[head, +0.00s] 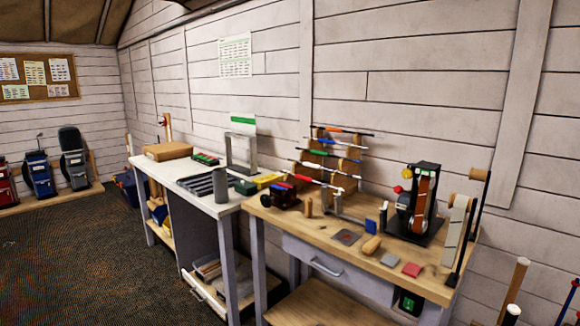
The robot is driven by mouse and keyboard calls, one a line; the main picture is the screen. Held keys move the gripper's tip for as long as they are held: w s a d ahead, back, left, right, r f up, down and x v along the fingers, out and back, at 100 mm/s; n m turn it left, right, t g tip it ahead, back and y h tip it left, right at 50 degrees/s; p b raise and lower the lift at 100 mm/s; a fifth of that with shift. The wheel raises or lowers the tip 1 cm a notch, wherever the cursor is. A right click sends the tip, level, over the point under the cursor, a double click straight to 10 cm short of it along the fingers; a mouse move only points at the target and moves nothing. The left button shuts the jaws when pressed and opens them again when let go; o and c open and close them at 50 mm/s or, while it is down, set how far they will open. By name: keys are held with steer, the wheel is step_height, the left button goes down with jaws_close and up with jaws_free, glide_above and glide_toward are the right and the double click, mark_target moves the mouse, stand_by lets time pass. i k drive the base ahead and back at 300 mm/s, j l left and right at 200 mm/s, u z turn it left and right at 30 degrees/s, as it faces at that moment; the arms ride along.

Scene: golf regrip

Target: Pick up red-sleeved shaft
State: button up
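Several thin shafts lie one above another on a wooden rack (353,168) at the back of the wooden workbench. The lowest shaft, tilted down to the right, has a red sleeve (305,178) near its left end. The top shaft has an orange-red sleeve (335,129). Between them are a blue-sleeved shaft (326,141) and a green-sleeved shaft (319,153). The shafts are small here, so exact sleeve shades are hard to tell. My gripper is not in view.
The wooden workbench (332,243) also bears a belt machine (421,200), a wooden block (372,245) and a red block (411,269). A white table (165,174) with trays and boxes adjoins on the left. Golf bags (73,160) stand far left. The dark carpet is clear at left.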

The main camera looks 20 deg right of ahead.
mark_target(296, 176)
steer(key=i+j+z, duration=0.15)
steer(key=i, duration=0.25)
steer(key=i+j+z, duration=0.2)
steer(key=i, duration=0.2)
steer(key=i+j+z, duration=0.15)
steer(key=i, duration=0.25)
